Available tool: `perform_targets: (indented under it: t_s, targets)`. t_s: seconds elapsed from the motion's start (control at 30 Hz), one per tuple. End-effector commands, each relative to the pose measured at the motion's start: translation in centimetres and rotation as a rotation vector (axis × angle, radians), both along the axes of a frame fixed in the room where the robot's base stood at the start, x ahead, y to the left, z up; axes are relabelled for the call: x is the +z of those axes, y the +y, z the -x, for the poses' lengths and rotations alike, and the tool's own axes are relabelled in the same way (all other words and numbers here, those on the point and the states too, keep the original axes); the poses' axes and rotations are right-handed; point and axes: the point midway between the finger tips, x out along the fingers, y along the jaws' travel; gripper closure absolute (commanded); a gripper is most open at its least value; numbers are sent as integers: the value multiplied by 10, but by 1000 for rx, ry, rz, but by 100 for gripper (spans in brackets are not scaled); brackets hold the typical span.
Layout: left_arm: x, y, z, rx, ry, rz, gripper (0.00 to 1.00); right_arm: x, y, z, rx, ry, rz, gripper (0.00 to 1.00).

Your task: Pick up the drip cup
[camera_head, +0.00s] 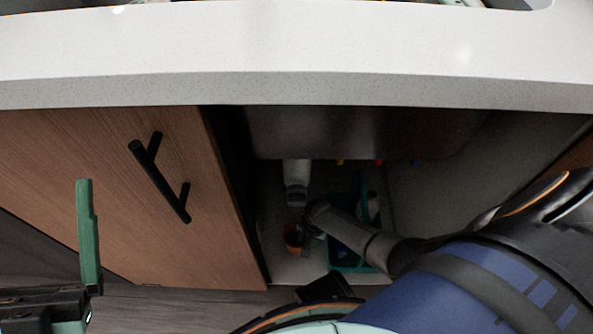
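An orange cup (292,238), which looks like the drip cup, is on the floor of the cabinet under the sink, below the white drain pipe. My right arm reaches into the cabinet from the right, and my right gripper (306,242) is at the cup's right side, overlapping part of it. The fingers are small and dark, so I cannot tell whether they are open or shut, or touching the cup. My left gripper (88,236) is at the lower left, outside the cabinet, with one green finger showing.
A teal caddy (345,262) with bottles stands right of the cup, partly behind my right arm. The white drain pipe (297,180) hangs above the cup. The wooden door (110,190) stands at left, and the countertop (290,50) is overhead.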

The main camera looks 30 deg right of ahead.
Motion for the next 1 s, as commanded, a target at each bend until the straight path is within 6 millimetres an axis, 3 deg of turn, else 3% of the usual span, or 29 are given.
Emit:
perform_targets:
  t_s: [0.03, 0.3, 0.63, 1.0]
  targets:
    - [-8, -1, 0, 2, 2, -3, 0, -8, 0, 0, 0, 0, 0, 62]
    - [-7, -1, 0, 3, 1, -7, 0, -7, 0, -1, 0, 0, 0, 62]
    - [-7, -1, 0, 1, 2, -5, 0, -7, 0, 0, 1, 0, 0, 99]
    - [-7, -1, 0, 1, 3, -4, 0, -7, 0, 0, 1, 0, 0, 100]
